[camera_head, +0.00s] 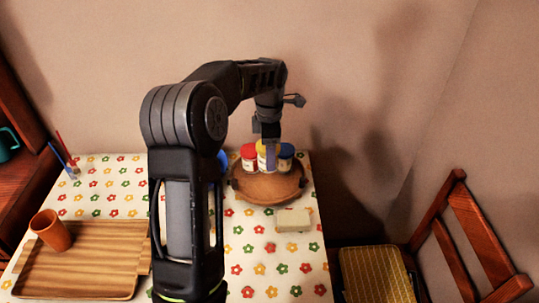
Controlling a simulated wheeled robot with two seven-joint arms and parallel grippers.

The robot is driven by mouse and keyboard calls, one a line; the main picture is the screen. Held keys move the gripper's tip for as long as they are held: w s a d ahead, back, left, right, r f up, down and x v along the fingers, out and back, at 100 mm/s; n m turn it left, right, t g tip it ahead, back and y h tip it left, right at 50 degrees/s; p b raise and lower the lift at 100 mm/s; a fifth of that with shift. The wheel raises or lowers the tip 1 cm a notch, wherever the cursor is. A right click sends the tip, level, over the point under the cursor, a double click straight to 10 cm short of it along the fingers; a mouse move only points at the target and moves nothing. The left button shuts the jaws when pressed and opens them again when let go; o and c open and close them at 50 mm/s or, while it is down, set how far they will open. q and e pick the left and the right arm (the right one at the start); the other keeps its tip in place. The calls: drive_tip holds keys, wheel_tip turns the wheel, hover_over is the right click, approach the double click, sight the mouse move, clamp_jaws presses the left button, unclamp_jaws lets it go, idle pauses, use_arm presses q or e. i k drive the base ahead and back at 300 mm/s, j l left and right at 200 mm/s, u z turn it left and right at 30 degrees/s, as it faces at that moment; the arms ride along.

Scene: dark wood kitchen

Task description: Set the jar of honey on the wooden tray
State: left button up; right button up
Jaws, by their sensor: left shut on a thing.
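Three jars with coloured lids stand close together on a round brown wooden turntable at the back right of the table: a red-lidded jar (249,157), a yellow-lidded jar (262,158) and a blue-lidded jar (286,158). The labels are too small to read; the yellow-lidded one looks like the jar of honey. My left gripper (270,155) points down over the group and is shut on the yellow-lidded jar, partly hiding it. The striped wooden tray (90,284) lies at the table's front left. My right gripper is not in view.
An orange cup (50,230) stands on the tray's left part. The turntable (268,189) has bare room in front, with a pale block (293,220) before it. My arm hides the table's middle. A chair (375,275) stands at the right.

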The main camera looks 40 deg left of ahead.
sight(110, 261)
drive_tip(key=k+j+u, duration=0.1)
drive_tip(key=k+j, duration=1.15)
drive_tip(key=k, duration=0.1)
